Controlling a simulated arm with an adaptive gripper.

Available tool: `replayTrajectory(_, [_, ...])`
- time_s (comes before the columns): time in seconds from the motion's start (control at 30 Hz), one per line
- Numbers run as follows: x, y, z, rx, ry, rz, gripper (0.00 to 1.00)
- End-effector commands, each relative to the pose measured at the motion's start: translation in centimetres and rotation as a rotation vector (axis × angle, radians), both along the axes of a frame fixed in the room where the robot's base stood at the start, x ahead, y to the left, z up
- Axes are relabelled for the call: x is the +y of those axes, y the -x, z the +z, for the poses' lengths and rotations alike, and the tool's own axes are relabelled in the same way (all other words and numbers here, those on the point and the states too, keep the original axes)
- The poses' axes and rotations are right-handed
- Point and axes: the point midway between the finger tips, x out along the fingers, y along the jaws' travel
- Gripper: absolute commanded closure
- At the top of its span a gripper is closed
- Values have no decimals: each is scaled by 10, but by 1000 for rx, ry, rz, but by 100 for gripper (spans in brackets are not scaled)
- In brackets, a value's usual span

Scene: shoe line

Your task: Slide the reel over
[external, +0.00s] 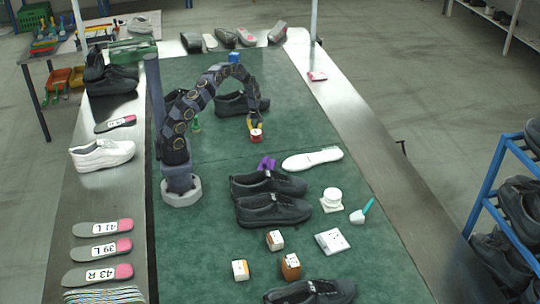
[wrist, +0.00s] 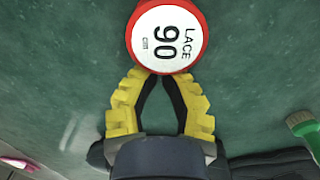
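The reel (external: 256,136) is a small red disc with a white top, on the green mat (external: 210,245). In the wrist view its white label on the reel (wrist: 167,38) reads "LACE 90 cm". My gripper (external: 255,127) reaches down right at the reel. In the wrist view the yellow fingers of my gripper (wrist: 160,74) draw together toward their tips, at the reel's near edge. They look shut with nothing between them. The very tips are partly hidden by the reel, so I cannot tell whether they touch it.
A black shoe (external: 232,105) lies behind my gripper. A purple object (external: 266,163), a white insole (external: 312,159) and a pair of black shoes (external: 270,210) lie nearer the camera. A green-ended tool (wrist: 300,120) is at right in the wrist view. Mat right of the reel is clear.

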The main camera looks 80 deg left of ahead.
Motion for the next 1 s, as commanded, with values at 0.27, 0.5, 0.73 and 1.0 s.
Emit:
replayTrajectory(0.27, [-54,-1,1,-2,1,-7,100])
replayTrajectory(0.5, [-91,-1,1,-2,0,-3,100])
replayTrajectory(0.73, [-97,0,0,0,0,-1,100])
replayTrajectory(1.0, [-97,0,1,-1,-1,-1,100])
